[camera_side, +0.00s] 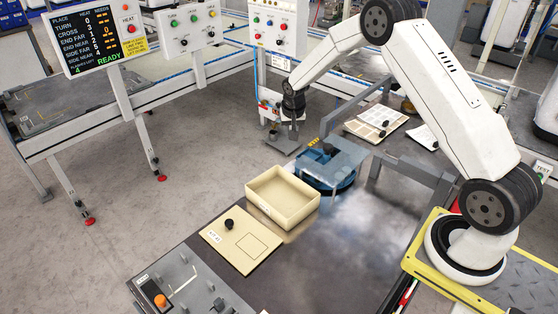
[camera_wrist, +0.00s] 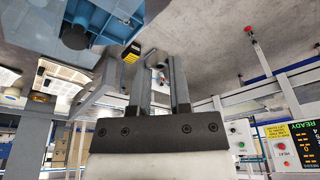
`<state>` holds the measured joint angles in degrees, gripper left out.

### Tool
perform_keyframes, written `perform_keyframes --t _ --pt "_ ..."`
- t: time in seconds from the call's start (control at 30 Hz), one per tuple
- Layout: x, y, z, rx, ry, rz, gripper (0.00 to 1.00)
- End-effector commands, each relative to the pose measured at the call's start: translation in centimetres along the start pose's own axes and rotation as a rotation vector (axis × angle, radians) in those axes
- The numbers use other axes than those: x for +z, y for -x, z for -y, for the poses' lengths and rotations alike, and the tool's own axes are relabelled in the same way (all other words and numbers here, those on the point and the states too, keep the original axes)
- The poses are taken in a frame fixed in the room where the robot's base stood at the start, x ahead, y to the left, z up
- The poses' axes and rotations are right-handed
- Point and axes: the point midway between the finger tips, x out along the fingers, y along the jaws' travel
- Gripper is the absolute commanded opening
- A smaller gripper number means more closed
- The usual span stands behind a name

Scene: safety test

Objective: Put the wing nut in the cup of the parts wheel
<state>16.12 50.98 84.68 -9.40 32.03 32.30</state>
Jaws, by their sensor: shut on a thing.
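The parts wheel (camera_side: 344,180) is a blue disc partly hidden under a blue-grey cover (camera_side: 345,158) with a dark knob. In the wrist view the blue wheel assembly (camera_wrist: 72,38) fills the upper left. I cannot make out its cup. My gripper (camera_side: 294,136) points down, above and left of the wheel in the side view, apart from it. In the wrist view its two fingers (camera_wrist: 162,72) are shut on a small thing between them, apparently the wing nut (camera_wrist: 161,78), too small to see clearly.
An empty cream tray (camera_side: 313,207) and a cream board with a black knob (camera_side: 240,243) lie near the wheel. A control box (camera_side: 178,295) stands at the front. White sheets (camera_side: 376,122) lie behind the wheel. A panel (camera_side: 92,37) reads READY. The dark table right of the tray is clear.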

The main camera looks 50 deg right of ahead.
Motion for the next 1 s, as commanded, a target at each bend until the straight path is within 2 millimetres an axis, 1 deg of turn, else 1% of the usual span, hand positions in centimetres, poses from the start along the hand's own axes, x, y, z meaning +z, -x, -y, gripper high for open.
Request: perform_keyframes --t 0.03,0.2,0.4,0.5,0.6,0.73,0.83,1.0 --pt "-0.9 -0.9 -0.7 0.011 -0.038 0.000 0.00" --pt "-3.5 -3.2 -3.0 0.046 -0.164 -0.004 0.00" --pt "-6.1 -5.9 -6.1 0.088 -0.314 -0.014 0.00" --pt "-7.1 -7.1 -7.5 0.107 -0.378 -0.020 0.00" --pt "-7.8 -8.0 -8.8 0.122 -0.432 -0.025 0.00" --pt "-8.3 -8.7 -9.8 0.135 -0.476 -0.030 0.00" --pt "-8.5 -9.0 -10.2 0.140 -0.493 -0.032 0.00" --pt "-8.6 -9.1 -10.4 0.142 -0.500 -0.032 0.00"
